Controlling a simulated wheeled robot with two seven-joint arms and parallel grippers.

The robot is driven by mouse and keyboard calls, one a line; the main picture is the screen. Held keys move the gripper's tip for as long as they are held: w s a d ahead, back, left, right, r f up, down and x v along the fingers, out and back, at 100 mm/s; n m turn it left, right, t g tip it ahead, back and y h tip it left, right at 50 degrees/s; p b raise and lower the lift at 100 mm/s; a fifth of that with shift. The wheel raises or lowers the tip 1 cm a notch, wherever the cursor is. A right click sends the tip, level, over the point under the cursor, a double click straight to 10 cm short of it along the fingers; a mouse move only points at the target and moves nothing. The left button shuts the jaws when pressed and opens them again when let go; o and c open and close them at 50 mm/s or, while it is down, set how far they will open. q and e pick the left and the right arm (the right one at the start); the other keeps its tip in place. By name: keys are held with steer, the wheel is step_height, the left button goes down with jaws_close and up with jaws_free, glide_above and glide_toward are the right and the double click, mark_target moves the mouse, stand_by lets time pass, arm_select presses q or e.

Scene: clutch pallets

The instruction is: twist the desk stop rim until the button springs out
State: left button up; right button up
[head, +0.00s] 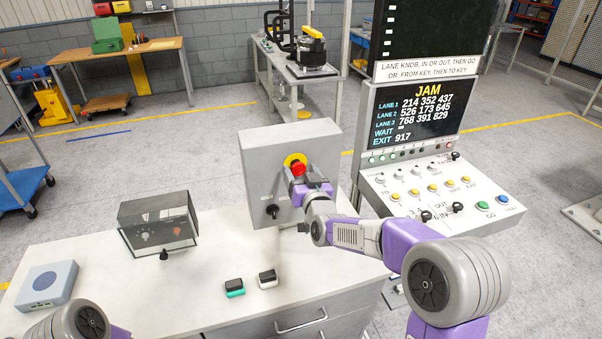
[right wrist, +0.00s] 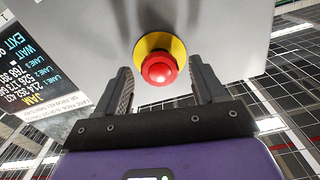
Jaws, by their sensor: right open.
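The desk stop is a red mushroom button (head: 298,169) on a yellow round plate (head: 293,160), on the front of a grey box (head: 262,152) standing on the desk. My right gripper (head: 304,181) is in front of the button and partly covers it in the head view. In the right wrist view the red button (right wrist: 159,68) and yellow plate (right wrist: 146,47) sit between and beyond the fingers of the open gripper (right wrist: 163,88). The fingers look apart from the button on both sides. Only part of my left arm shows at bottom left; its gripper is out of view.
A black switch (head: 272,211) sits lower on the grey box. A clear-fronted case (head: 160,226), a blue-grey box (head: 46,285) and two small blocks (head: 234,288) (head: 267,278) are on the desk (head: 200,300). A control console (head: 440,195) with a JAM screen stands at right.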

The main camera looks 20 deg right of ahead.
steer(key=c, duration=1.1)
steer(key=shift+f+m+b, duration=0.1)
steer(key=shift+m+b, duration=0.3)
steer(key=shift+b, duration=0.4)
steer(key=m+b, duration=0.4)
steer(key=b, duration=0.1)
steer(key=shift+b, duration=0.35)
steer(key=shift+m+b, duration=1.15)
steer(key=shift+m, duration=0.15)
steer(key=o, duration=1.1)
